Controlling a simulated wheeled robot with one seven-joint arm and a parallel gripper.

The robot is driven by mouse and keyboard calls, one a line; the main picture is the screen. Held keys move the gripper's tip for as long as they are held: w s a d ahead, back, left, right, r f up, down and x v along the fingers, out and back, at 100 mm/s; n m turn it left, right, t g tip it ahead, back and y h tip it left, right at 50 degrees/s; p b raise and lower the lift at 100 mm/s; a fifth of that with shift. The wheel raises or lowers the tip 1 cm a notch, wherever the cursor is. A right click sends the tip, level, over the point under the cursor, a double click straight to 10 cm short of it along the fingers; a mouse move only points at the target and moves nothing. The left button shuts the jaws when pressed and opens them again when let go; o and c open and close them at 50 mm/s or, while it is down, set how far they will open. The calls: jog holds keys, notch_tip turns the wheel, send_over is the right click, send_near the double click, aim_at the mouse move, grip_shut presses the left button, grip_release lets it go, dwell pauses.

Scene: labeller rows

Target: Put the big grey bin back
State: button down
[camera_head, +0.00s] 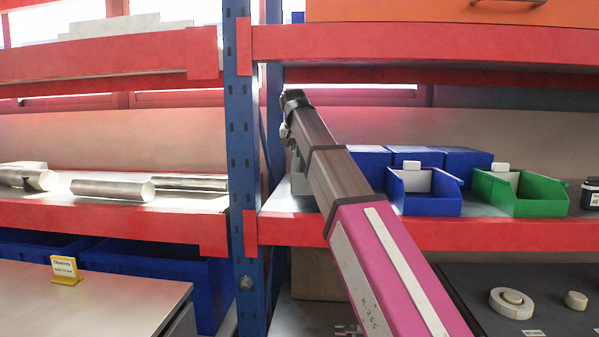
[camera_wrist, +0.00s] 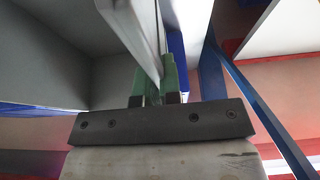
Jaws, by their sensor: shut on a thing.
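The big grey bin (camera_wrist: 133,28) fills the upper left of the wrist view, its thin wall between the two green fingers of my gripper (camera_wrist: 155,80). My gripper is shut on that wall. In the head view a small part of the grey bin (camera_head: 298,182) shows left of my arm, just inside the blue post at the shelf's left end. My arm hides the rest of it. The red-edged shelf (camera_head: 480,233) is below. I cannot tell whether the bin touches the shelf.
Blue bins, one of them open in front (camera_head: 432,203), and a green bin (camera_head: 520,194) stand right of my arm. A blue rack post (camera_head: 242,150) stands close on the left. Metal bars (camera_head: 112,190) lie on the left shelf. A red beam (camera_head: 430,46) crosses above.

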jog(key=shift+f, duration=2.7)
jog(key=c, duration=1.3)
grip_release()
jog(key=v, duration=1.2)
